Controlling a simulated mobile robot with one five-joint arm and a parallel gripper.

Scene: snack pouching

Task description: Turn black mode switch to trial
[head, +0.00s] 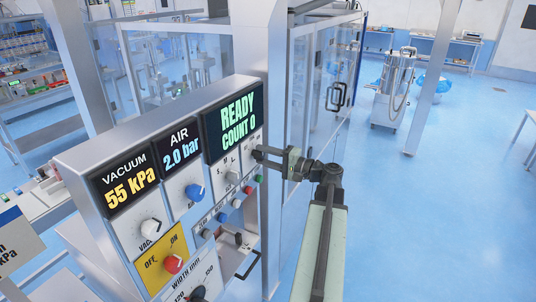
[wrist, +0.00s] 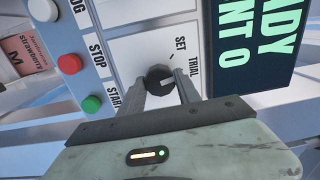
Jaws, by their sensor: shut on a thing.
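The black mode switch (wrist: 158,76) is a round knob on the white panel in the wrist view. The words SET (wrist: 181,45) and TRIAL (wrist: 195,68) are printed to its right. A pale mark shows on the knob's face, but I cannot tell surely which word it points to. My gripper (wrist: 165,84) has one finger on each side of the knob and is shut on it. In the head view my gripper (head: 258,153) reaches the panel's right side under the READY display, and hides the black switch.
The control panel (head: 95,160) also carries a white vacuum knob (head: 151,229), a blue air knob (head: 194,191) and a red OFF/ON knob (head: 173,264). Green (wrist: 93,104) and red (wrist: 88,58) buttons sit left of the switch in the wrist view. The blue floor to the right is open.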

